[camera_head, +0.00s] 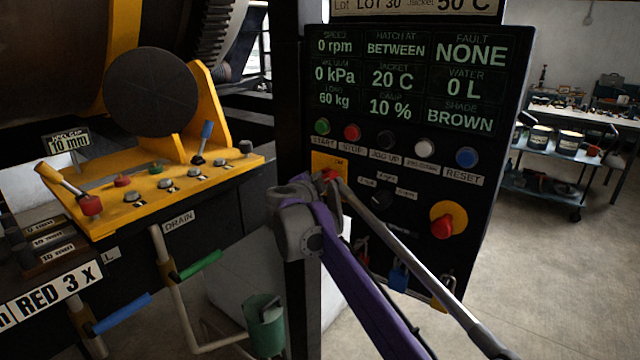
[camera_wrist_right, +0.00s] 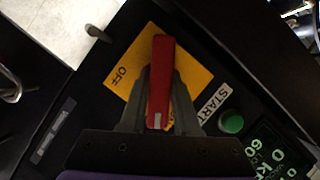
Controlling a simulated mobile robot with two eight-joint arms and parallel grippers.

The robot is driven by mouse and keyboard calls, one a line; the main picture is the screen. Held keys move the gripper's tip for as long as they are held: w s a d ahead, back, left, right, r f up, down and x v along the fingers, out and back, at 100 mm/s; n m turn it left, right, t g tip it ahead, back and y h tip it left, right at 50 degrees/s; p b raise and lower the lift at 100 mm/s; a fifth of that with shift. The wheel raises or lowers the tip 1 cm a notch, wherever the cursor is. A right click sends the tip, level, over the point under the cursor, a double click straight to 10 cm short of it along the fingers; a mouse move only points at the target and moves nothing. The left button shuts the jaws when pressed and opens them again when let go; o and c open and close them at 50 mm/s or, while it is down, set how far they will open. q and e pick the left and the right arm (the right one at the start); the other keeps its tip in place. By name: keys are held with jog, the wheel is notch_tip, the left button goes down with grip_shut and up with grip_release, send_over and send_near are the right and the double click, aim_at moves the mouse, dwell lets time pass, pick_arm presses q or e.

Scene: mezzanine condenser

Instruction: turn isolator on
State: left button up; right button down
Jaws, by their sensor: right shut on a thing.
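The isolator is a yellow plate (camera_head: 325,161) with a red handle (camera_head: 329,174) on the left side of the black control panel, below the START button. In the right wrist view the red handle (camera_wrist_right: 160,80) crosses the yellow plate (camera_wrist_right: 193,72), with an OFF label to its left. A second label near the handle's lower end is mostly hidden. My right gripper (camera_wrist_right: 159,100) is shut on the red handle, one finger on each side. In the head view my purple right arm covers part of the panel around the gripper (camera_head: 322,180). My left gripper is not in view.
The panel has a green START button (camera_head: 322,126), a red STOP button (camera_head: 352,132) and a red knob on yellow (camera_head: 442,226). Blue padlock (camera_head: 398,277) hangs below. A yellow lever console (camera_head: 150,195) stands left. Open floor and a trolley (camera_head: 560,160) lie right.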

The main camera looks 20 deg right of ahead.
jog(key=shift+n+g, duration=0.5)
jog(key=shift+n, duration=0.3)
jog(key=c, duration=0.6)
grip_release()
jog(key=shift+c, duration=0.2)
jog(key=b+v, duration=0.1)
jog(key=v, duration=1)
jog(key=shift+w, duration=0.1)
